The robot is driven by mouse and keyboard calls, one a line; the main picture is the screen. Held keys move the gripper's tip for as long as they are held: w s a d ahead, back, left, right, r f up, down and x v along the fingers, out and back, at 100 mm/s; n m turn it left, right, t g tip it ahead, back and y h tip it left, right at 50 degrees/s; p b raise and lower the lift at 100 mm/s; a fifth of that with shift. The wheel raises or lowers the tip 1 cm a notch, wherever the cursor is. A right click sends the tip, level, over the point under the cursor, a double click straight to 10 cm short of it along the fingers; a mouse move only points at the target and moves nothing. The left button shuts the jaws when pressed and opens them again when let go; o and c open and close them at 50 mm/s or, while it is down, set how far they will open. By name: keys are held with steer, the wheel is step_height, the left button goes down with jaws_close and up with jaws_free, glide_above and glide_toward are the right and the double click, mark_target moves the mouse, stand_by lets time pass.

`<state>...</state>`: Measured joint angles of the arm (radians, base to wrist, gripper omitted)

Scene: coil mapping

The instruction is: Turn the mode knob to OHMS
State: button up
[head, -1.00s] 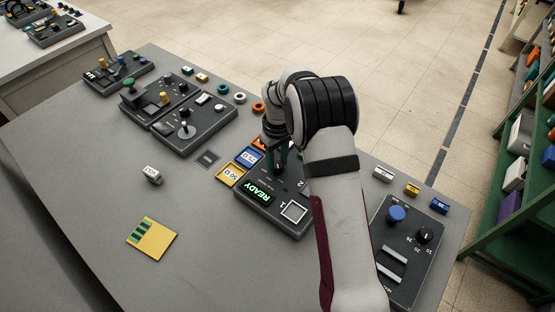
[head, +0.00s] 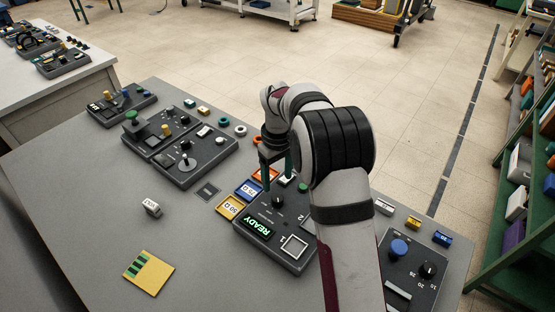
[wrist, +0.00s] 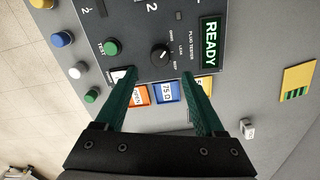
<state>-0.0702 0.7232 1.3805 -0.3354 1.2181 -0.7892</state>
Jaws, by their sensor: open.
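The plug tester is a dark box (head: 251,219) with a lit READY display (head: 258,227), also seen in the wrist view (wrist: 210,43). Its black round mode knob (head: 278,201) stands upright on the panel. In the wrist view the knob (wrist: 160,55) lies just beyond and between my fingertips, with small labels beside it too blurred to read surely. No contact with the knob shows.
A green TEST button (wrist: 111,48) sits beside the knob. Orange and blue (wrist: 167,92) labelled blocks lie along the tester's edge, under my fingers. A yellow card (head: 149,271) and a small white block (head: 151,207) lie on the open grey table at left.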

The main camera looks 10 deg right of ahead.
step_height(320, 180, up, 8)
steer(key=shift+r, duration=0.25)
steer(key=s+r+m, duration=0.2)
steer(key=s+r, duration=0.1)
steer(key=s, duration=0.4)
steer(key=s+r+m, duration=0.3)
steer(key=s, duration=0.4)
steer(key=s+f+m+y, duration=0.1)
steer(key=s+f+m, duration=0.1)
steer(key=s, duration=0.8)
steer(key=s+f+m, duration=0.3)
steer(key=s+m, duration=0.1)
steer(key=s, duration=0.7)
steer(key=shift+m+y, duration=0.3)
steer(key=shift+y, duration=0.1)
steer(key=shift+w, duration=0.1)
